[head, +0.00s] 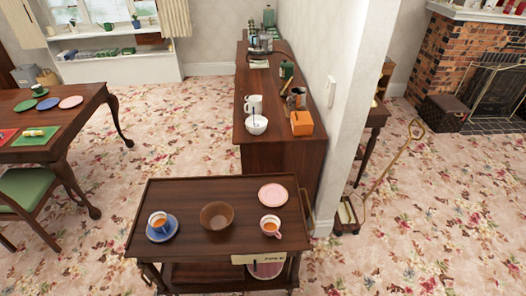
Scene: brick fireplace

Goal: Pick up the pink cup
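The pink cup (270,226) stands upright near the right front of a dark wooden cart (185,193). It holds a brown-orange liquid. A pink plate (273,194) lies just behind it, apart from it. A brown bowl (216,216) sits to its left. A blue cup (159,221) with similar liquid stands on a blue saucer (163,233) at the cart's left. Neither of my grippers shows in the head view.
A long wooden sideboard (280,150) behind the cart holds white cups, an orange box (301,123) and bottles. A wall end (335,200) stands close at the cart's right. A dining table (85,102) is at left. Flowered carpet lies open between.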

